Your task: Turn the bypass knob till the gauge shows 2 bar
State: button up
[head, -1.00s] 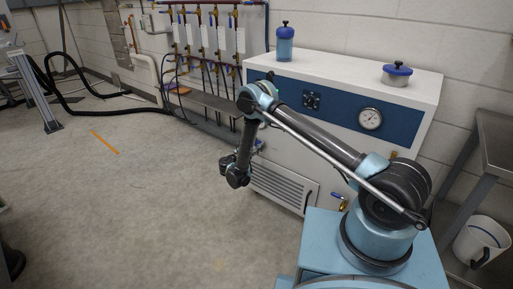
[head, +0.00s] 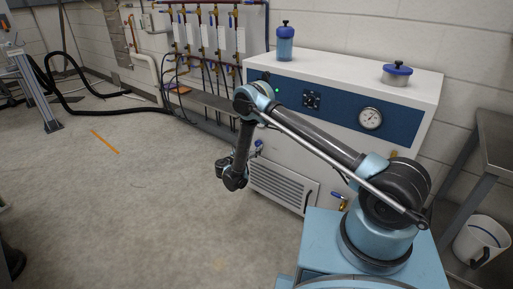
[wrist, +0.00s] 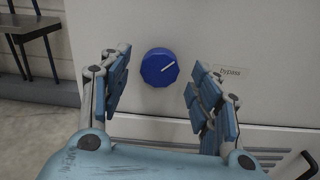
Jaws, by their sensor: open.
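The bypass knob (wrist: 160,67) is a blue, ribbed disc on the pale cabinet front. Its white pointer line points up and to the right. My gripper (wrist: 163,63) is open, with one blue-padded finger on each side of the knob in the wrist view; the fingers look apart from it. The knob also shows small in the head view (head: 259,144), just right of my forearm. The round white gauge (head: 370,118) is on the cabinet's blue panel; its needle is too small to read surely. A "bypass" label (wrist: 231,71) is right of the knob.
The white cabinet (head: 400,165) has a vent grille (head: 283,185) and a yellow valve with a blue handle (head: 339,200) low down. A blue bottle (head: 285,44) and a lidded pot (head: 396,74) stand on top. The floor at left is mostly clear.

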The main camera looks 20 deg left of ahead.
jog(key=v, duration=0.9)
jog(key=shift+s, duration=0.15)
dwell(1.4)
jog(key=s+a+r+m+g+y, duration=0.1)
jog(key=s+r+m+g, duration=0.15)
jog(key=m, duration=1.15)
jog(key=s+r+m+g+y, duration=0.1)
jog(key=r+m, duration=0.2)
jog(key=m, duration=1.9)
send_near(258, 144)
jog(key=x, duration=0.9)
jog(key=shift+a+f, duration=0.2)
jog(key=shift+a, duration=0.1)
